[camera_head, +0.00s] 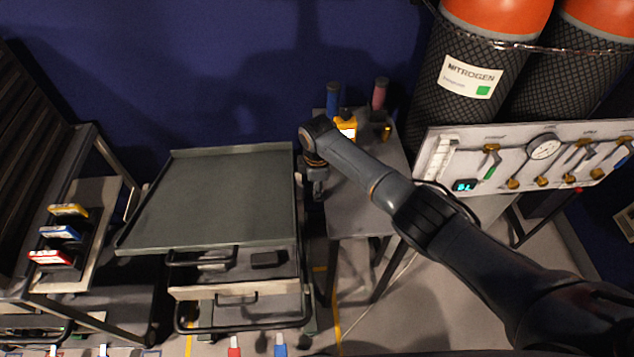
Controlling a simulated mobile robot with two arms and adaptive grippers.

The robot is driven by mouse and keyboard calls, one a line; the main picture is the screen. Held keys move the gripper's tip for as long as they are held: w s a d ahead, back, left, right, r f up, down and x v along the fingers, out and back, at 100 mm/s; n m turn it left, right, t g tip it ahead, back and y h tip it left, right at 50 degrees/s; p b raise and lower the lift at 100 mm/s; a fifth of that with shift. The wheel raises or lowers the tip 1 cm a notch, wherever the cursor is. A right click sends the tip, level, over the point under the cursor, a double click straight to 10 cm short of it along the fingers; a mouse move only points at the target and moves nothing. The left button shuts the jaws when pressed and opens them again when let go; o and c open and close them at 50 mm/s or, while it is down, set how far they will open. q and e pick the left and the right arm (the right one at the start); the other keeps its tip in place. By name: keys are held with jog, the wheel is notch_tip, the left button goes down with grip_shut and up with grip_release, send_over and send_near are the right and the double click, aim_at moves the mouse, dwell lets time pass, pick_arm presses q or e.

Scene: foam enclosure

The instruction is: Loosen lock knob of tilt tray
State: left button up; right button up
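The tilt tray (215,195) is a flat grey-green tray with a low rim, on a cart frame left of centre. My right arm comes in from the right, and its gripper (318,190) points down just beside the tray's right edge. Whether its fingers are apart or together is too small to tell. I cannot make out the lock knob; the gripper and wrist cover part of the tray's right side. My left gripper is out of view.
A grey side table (355,210) stands right of the tray, with a yellow device (346,127) and blue and red-handled tools. Nitrogen cylinders (470,75) and a gauge panel (530,160) are at right. A rack (80,240) with coloured boxes stands left.

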jog(key=t+p, duration=0.1)
jog(key=p, duration=0.1)
jog(key=t+p, duration=0.1)
jog(key=shift+s+r+p, duration=0.25)
jog(key=shift+s+p, duration=0.15)
jog(key=shift+f+t+p, duration=0.1)
jog(key=shift+t+p, duration=0.2)
jog(key=shift+p, duration=0.05)
jog(key=shift+s+f+t+p, duration=0.2)
jog(key=shift+t+p, duration=0.25)
jog(key=shift+t, duration=0.25)
jog(key=shift+f+t, duration=0.15)
jog(key=shift+t, duration=0.85)
jog(key=o, duration=1.2)
jog(key=shift+c, duration=0.2)
